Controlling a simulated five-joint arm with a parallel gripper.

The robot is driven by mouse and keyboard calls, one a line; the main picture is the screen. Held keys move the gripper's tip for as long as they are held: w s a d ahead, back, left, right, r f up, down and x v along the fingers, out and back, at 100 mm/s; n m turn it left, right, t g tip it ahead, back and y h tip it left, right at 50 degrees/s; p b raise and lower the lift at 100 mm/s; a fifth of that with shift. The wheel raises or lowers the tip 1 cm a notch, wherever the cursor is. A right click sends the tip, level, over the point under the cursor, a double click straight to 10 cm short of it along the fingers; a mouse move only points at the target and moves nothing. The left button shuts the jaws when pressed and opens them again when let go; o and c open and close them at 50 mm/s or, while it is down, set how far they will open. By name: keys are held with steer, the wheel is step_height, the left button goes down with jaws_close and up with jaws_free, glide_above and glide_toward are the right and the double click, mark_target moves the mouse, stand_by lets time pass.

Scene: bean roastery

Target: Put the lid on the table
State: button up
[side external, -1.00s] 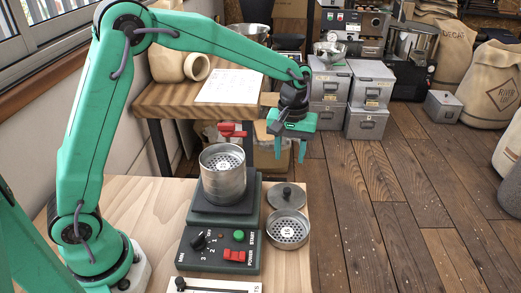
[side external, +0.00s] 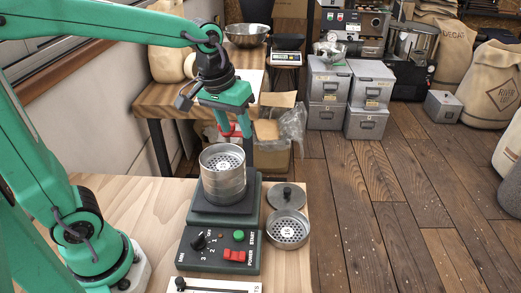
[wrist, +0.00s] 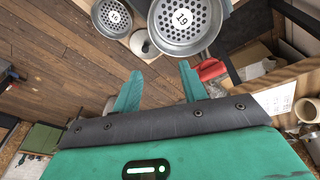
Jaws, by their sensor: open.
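The round grey lid (side external: 286,200) with a dark knob lies on the wooden table, right of the shaker. It partly shows in the wrist view (wrist: 137,47), with the sieve stack covering some of it. The metal sieve stack (side external: 223,184) stands upright on the dark green shaker (side external: 198,217), its top uncovered. The stack's perforated plate also shows in the wrist view (wrist: 180,19). My gripper (side external: 235,133) is open and empty, pointing down above and behind the stack, apart from the lid. Its two fingers show in the wrist view (wrist: 160,80).
A loose sieve (side external: 288,231) lies just in front of the lid. A red clamp handle (side external: 229,131) on the shaker's rear post is close to my fingers. The control panel has a green button (side external: 239,236) and red switch. The table's left part is clear.

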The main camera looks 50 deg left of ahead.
steer(key=s+a+m+t, duration=0.2)
steer(key=s+m, duration=0.1)
steer(key=s, duration=0.9)
steer(key=shift+s+a+t, duration=0.15)
steer(key=shift+a+t, duration=0.15)
steer(key=shift+a, duration=0.1)
